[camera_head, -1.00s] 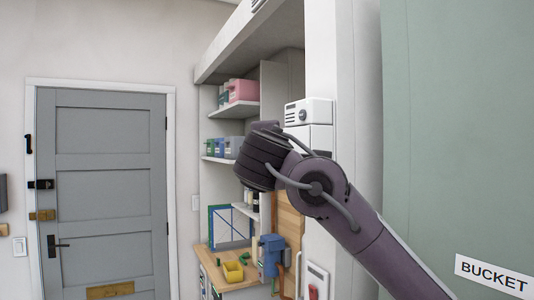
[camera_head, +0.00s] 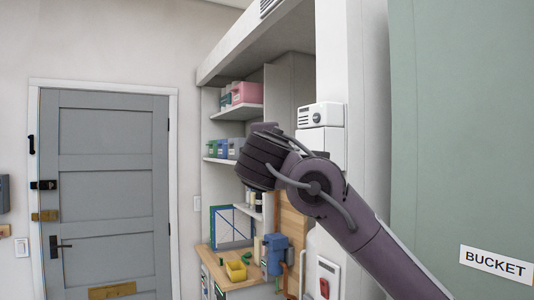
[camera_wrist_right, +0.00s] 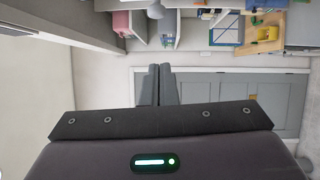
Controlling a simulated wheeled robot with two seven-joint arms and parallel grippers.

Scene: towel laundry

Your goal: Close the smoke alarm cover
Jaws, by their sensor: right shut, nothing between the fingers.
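A white box-shaped device (camera_head: 320,116) with a round dark-rimmed part on its front is on the white wall column, just right of my right arm's wrist. It may be the smoke alarm; I cannot tell whether its cover is open. A plain white part (camera_head: 322,146) is directly below it, partly behind my arm. My right arm comes in from the right, and its fingers are hidden in the head view. In the right wrist view my right gripper (camera_wrist_right: 156,85) is shut and empty, with the fingers together. My left gripper is not in view.
A shelf unit with bins (camera_head: 244,92) and a workbench (camera_head: 238,275) with a blue tool (camera_head: 274,254) stand beyond my arm. A grey door (camera_head: 104,190) is at left. A green panel (camera_head: 460,130) labelled BUCKET is close at right.

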